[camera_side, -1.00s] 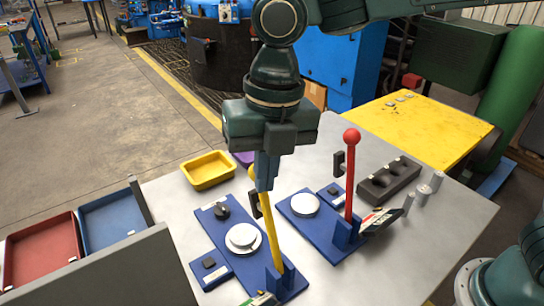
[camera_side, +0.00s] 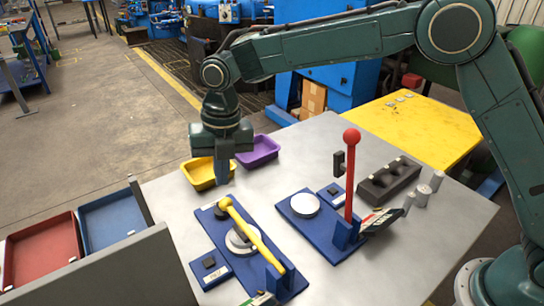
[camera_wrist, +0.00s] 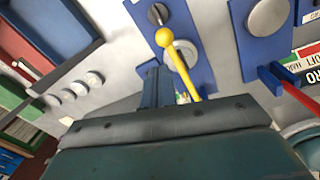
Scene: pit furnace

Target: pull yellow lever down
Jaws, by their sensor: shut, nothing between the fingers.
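The yellow lever (camera_side: 250,234) is hinged on a blue base plate (camera_side: 215,238) in the side view. It leans far over and lies low across a white round disc (camera_side: 238,245), its ball end pointing up-left. In the wrist view the yellow lever (camera_wrist: 180,68) shows its ball and rod beside my fingers. My gripper (camera_side: 222,180) is shut and empty, pointing down, just past the ball end and apart from it in the side view. Its shut fingers also show in the wrist view (camera_wrist: 155,88).
A red lever (camera_side: 349,180) stands upright on a second blue plate (camera_side: 290,208) to the right. A yellow tray (camera_side: 194,178) and a purple tray (camera_side: 262,150) sit behind. A dark block (camera_side: 388,180) is at the right. Red and blue bins are at the left.

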